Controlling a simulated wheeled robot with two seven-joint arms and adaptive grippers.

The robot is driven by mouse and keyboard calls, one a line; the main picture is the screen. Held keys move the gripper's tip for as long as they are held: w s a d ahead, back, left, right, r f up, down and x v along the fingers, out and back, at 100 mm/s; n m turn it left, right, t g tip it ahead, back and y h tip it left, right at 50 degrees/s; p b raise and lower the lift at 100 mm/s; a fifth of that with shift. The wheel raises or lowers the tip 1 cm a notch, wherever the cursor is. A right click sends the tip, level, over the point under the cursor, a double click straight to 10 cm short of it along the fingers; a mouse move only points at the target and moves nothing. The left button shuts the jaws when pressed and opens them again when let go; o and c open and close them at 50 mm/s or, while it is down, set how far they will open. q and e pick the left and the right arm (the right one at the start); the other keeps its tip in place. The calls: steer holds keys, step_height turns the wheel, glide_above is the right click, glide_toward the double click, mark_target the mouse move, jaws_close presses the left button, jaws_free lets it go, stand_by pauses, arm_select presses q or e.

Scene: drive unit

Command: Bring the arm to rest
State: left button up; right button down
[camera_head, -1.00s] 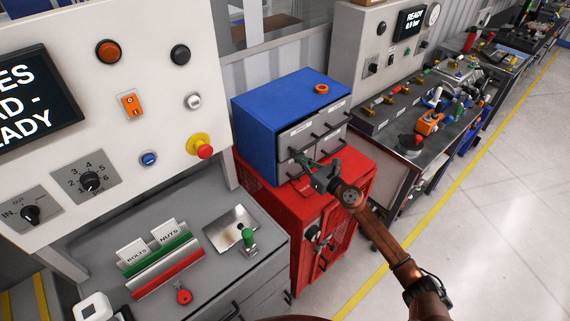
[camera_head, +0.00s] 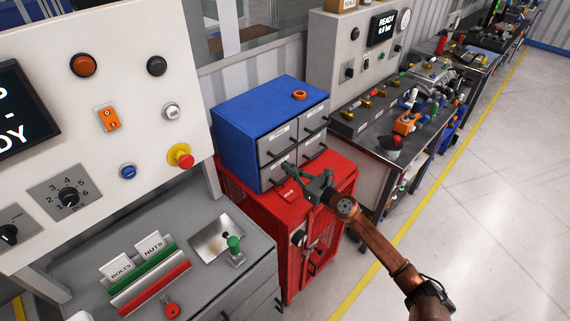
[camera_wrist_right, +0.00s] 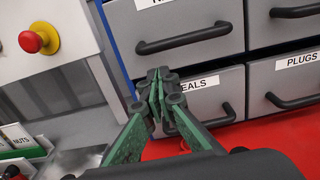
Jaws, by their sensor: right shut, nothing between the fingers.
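My right gripper (camera_head: 289,169) is shut and empty in the head view, at the front of a blue drawer cabinet (camera_head: 240,125). Its arm comes in from the lower right. In the right wrist view my green-padded fingers (camera_wrist_right: 158,95) meet at their tips, in front of the grey drawer labelled "...EALS" (camera_wrist_right: 222,88). The drawers appear closed. My left gripper is not in view.
The blue cabinet stands on a red cabinet (camera_head: 265,215). An orange ring (camera_head: 299,95) lies on top. A control panel with a red emergency button (camera_head: 181,157) stands left. A workbench with fittings (camera_head: 410,105) is at right. Open floor (camera_head: 480,200) lies right of the yellow line.

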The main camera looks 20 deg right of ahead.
steer(key=s+d+f+m+t+h+b, duration=0.1)
steer(key=s+d+f+m+t+h, duration=0.1)
steer(key=s+d+m+h, duration=1.25)
steer(key=s+f+m+g+y, duration=0.2)
steer(key=s+f+m+g, duration=0.6)
steer(key=f+m, duration=0.65)
steer(key=s+a+f+m+g+y, duration=0.35)
steer(key=s+a+f+m, duration=0.3)
steer(key=s, duration=0.45)
steer(key=s+a+f+m+g+y, duration=0.2)
steer(key=s+a+f+m+g, duration=0.35)
steer(key=s, duration=0.55)
step_height(320, 180, down, 29)
steer(key=s+a+n, duration=0.1)
steer(key=n, duration=0.1)
steer(key=s+f+g, duration=0.1)
steer(key=s+f, duration=1.8)
steer(key=s, duration=0.1)
